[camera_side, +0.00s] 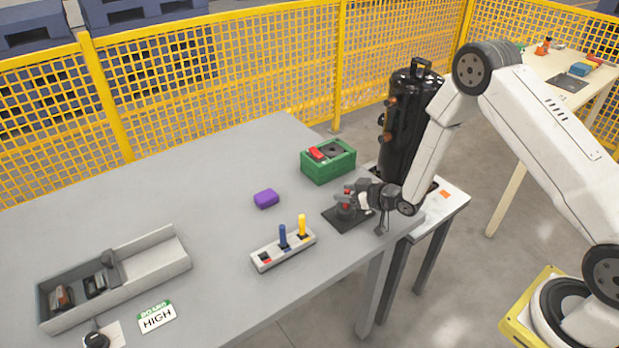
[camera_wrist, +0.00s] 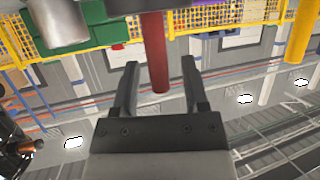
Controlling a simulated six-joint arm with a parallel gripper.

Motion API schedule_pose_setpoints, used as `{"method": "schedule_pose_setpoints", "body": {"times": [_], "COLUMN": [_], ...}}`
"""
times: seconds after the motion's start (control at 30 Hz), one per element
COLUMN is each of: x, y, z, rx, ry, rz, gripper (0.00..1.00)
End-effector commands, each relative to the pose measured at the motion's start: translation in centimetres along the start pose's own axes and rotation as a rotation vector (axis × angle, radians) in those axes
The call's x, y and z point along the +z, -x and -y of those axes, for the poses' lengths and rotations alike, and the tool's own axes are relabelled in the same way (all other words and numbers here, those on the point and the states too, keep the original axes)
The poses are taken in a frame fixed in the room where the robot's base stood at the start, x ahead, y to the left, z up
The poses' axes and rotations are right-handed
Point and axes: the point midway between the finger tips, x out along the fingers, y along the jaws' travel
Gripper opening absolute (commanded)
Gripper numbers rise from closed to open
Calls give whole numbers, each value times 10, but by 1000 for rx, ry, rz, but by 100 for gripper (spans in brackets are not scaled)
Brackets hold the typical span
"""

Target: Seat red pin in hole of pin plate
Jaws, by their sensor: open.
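The pin plate appears to be the light grey block (camera_side: 284,252) on the table. A blue pin (camera_side: 283,237) and a yellow pin (camera_side: 302,226) stand upright in it, and its left end has a red mark with no pin. My gripper (camera_side: 350,196) is over a dark square base (camera_side: 336,220) to the right of the block. A small red part shows at its fingertips. In the wrist view the red pin (camera_wrist: 154,50) extends between the separated fingers of my gripper (camera_wrist: 157,75), with a visible gap on both sides. The pin's other end is out of frame.
A purple block (camera_side: 266,199) lies behind the grey block.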

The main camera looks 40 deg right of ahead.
Motion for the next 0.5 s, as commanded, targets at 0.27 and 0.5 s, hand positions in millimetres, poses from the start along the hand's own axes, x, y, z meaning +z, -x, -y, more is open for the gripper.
{"method": "schedule_pose_setpoints", "body": {"times": [0.27,0.5], "x": [-1,-1], "y": [17,47], "z": [-1,-1], "rx": [1,2], "ry": [-1,-1], "rz": [1,1], "gripper": [57,57]}}
